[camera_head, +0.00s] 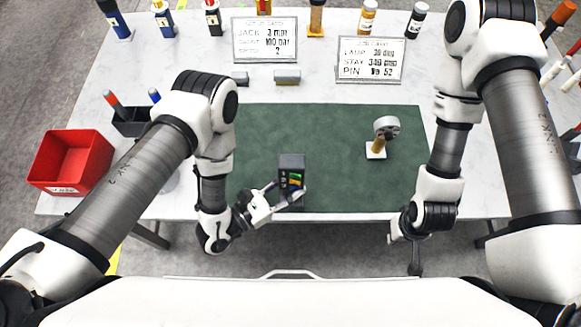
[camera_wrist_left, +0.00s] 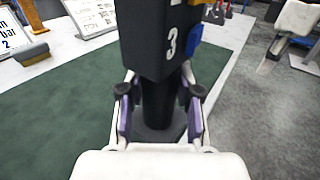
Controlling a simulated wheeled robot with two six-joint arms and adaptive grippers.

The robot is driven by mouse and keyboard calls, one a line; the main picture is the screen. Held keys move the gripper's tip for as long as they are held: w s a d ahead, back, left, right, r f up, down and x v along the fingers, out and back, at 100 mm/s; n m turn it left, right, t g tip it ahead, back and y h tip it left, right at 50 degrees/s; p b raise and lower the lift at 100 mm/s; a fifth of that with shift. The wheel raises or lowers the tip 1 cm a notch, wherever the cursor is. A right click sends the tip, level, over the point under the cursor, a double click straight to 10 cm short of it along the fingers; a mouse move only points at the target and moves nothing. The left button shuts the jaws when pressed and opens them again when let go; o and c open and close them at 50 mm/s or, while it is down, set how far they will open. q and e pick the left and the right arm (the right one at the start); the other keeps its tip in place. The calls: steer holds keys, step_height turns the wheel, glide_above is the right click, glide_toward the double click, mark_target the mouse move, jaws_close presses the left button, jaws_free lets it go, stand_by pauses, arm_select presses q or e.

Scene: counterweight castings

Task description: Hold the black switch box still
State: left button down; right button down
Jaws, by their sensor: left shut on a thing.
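The black switch box (camera_head: 291,170) stands upright at the front edge of the green mat. It has a white label and green and orange parts on its front. In the left wrist view the box (camera_wrist_left: 160,40) shows a white 3 and a blue part, above a narrower black post (camera_wrist_left: 158,100). My left gripper (camera_head: 280,197) is shut on the switch box at this post, with one finger on each side in the left wrist view (camera_wrist_left: 160,108). My right gripper (camera_head: 415,268) hangs in front of the table, apart from the box; its finger opening cannot be made out.
The green mat (camera_head: 330,135) lies on the white table (camera_head: 90,120). A post with a round grey head (camera_head: 385,128) stands on the mat's right. Two printed signs (camera_head: 265,40) (camera_head: 370,58) and several bottles stand behind. A red bin (camera_head: 70,160) is at left.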

arm_select(q)
steer(key=shift+w+f, duration=0.1)
steer(key=shift+w, duration=0.1)
steer(key=shift+w+f, duration=0.2)
steer(key=shift+w, duration=1)
steer(key=shift+w+f+b, duration=0.4)
steer(key=shift+w+b, duration=0.45)
steer(key=shift+w, duration=1.35)
steer(key=shift+w+f+b, duration=0.4)
steer(key=shift+w+b, duration=0.45)
steer(key=shift+w, duration=1.35)
steer(key=shift+w+f+b, duration=0.4)
steer(key=shift+w+b, duration=0.45)
steer(key=shift+w, duration=1.35)
steer(key=shift+f+b, duration=0.55)
steer(key=shift+f, duration=0.3)
steer(key=shift+f, duration=0.2)
steer(key=shift+s+f, duration=0.1)
